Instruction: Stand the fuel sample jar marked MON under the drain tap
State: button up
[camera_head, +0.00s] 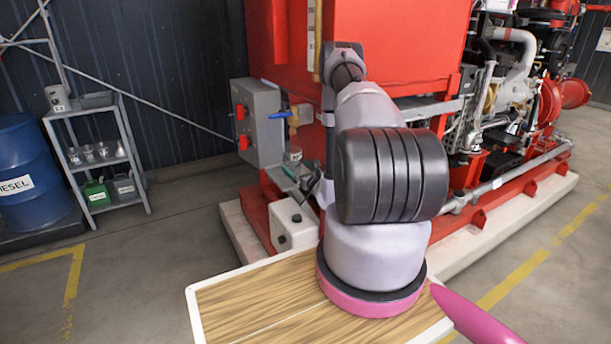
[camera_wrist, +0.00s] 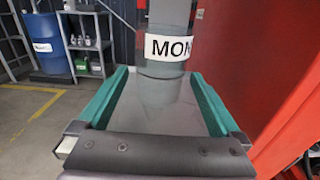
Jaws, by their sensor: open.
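The clear jar labelled MON (camera_wrist: 165,48) stands upright in the wrist view, just ahead of my gripper's fingertips. My gripper (camera_wrist: 160,78) has green fingers spread wide on either side, with a gap to the jar. In the head view, the jar (camera_head: 293,155) shows small below the brass drain tap (camera_head: 293,117) with its blue handle. My gripper (camera_head: 292,172) is just below and in front of it there, partly hidden by my arm. What the jar rests on is hard to make out.
A grey box with red knobs (camera_head: 262,115) is left of the tap. A white tank (camera_head: 293,222) stands below. The red pump housing (camera_head: 400,50) is close on the right. A shelf with several jars (camera_head: 100,150) and a blue drum (camera_head: 30,170) stand far left.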

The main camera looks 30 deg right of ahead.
jog(key=s, duration=0.7)
jog(key=w+a+r+n+g+y, duration=0.1)
jog(key=a+r+n+g+y, duration=0.1)
jog(key=a+r+n+y, duration=0.7)
jog(key=a+r+n+g+y, duration=0.3)
jog(key=a+r+y, duration=0.3)
jog(key=r, duration=0.7)
jog(key=s+a+r+n+g, duration=1)
jog(key=a, duration=0.1)
jog(key=s+r+n+g+h, duration=0.3)
jog(key=s+n+h, duration=0.2)
jog(key=s, duration=0.4)
jog(key=s+d+r+n+t+h, duration=0.4)
jog(key=s+d+r+t+h, duration=0.3)
jog(key=r+h, duration=0.1)
jog(key=shift+s+d+r+h, duration=0.15)
jog(key=shift+d+r+h, duration=0.15)
jog(key=shift+d+r, duration=0.05)
